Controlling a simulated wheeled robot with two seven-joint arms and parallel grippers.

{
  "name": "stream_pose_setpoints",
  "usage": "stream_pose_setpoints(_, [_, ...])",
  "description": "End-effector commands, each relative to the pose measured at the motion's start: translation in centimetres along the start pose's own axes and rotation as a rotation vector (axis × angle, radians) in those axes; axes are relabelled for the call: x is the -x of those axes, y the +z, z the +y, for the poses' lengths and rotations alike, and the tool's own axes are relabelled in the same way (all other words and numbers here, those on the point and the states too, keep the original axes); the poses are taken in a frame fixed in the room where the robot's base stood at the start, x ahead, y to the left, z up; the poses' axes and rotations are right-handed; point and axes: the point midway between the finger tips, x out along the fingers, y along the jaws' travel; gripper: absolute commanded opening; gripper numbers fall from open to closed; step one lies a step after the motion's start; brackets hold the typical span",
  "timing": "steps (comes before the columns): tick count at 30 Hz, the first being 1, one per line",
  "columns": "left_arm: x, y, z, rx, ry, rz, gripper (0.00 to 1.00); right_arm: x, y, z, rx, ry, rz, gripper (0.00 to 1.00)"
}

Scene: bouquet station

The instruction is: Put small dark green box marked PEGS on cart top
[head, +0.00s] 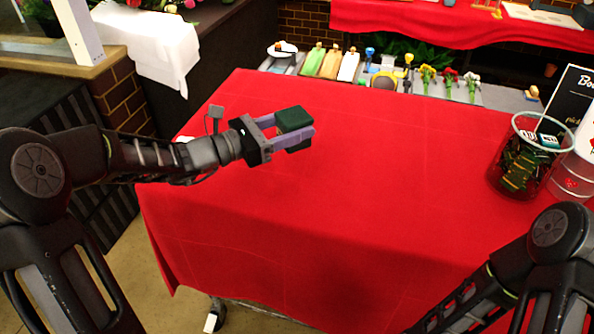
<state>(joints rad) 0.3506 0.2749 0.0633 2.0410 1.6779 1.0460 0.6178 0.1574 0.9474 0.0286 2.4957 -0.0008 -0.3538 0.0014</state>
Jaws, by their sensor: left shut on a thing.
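A small dark green box (293,119) is held between the fingers of my left gripper (296,132). The gripper is shut on it, above the left part of the red-covered cart top (330,215). No marking can be read on the box from here. I cannot tell how high the box is above the cloth. My right arm comes in at the lower right, but its gripper is outside the picture.
A glass jar (522,160) with dark contents stands at the cart's right side, next to a black sign (567,100). Flowers (449,78) and tools line a grey strip along the back. The middle of the red cloth is clear.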

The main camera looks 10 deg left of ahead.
Motion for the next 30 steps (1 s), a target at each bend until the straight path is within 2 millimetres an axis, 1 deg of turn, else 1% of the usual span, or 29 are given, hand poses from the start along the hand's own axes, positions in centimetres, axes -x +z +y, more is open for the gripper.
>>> stream_pose_setpoints(2, [0.0,-0.8,0.0,0.006,0.000,0.001,0.09,0.1,0.0,0.0,-0.001,0.000,0.000,0.00])
stream_pose_setpoints(9, [0.0,-5.0,0.0,0.006,0.001,0.002,0.09,0.4,0.0,-0.1,-0.002,0.002,0.000,0.00])
stream_pose_setpoints(11, [0.0,-5.7,0.0,0.004,0.001,0.001,0.09,0.5,0.0,-0.1,-0.002,0.002,-0.001,0.00])
stream_pose_setpoints(13, [0.0,-6.0,0.0,0.002,0.001,0.000,0.09,0.5,0.0,-0.1,-0.002,0.002,-0.001,0.00])
stream_pose_setpoints(22, [0.0,-6.2,0.0,0.001,0.001,0.000,0.09,0.5,0.0,-0.1,-0.002,0.002,-0.001,0.00])
stream_pose_setpoints(25, [0.0,-7.2,0.0,0.005,0.000,0.001,0.09,0.6,0.0,-0.1,-0.002,0.002,-0.001,0.00])
stream_pose_setpoints(30, [0.0,-9.4,-0.1,0.003,-0.001,0.001,0.09,0.8,0.1,-0.2,-0.003,0.003,-0.002,0.00])
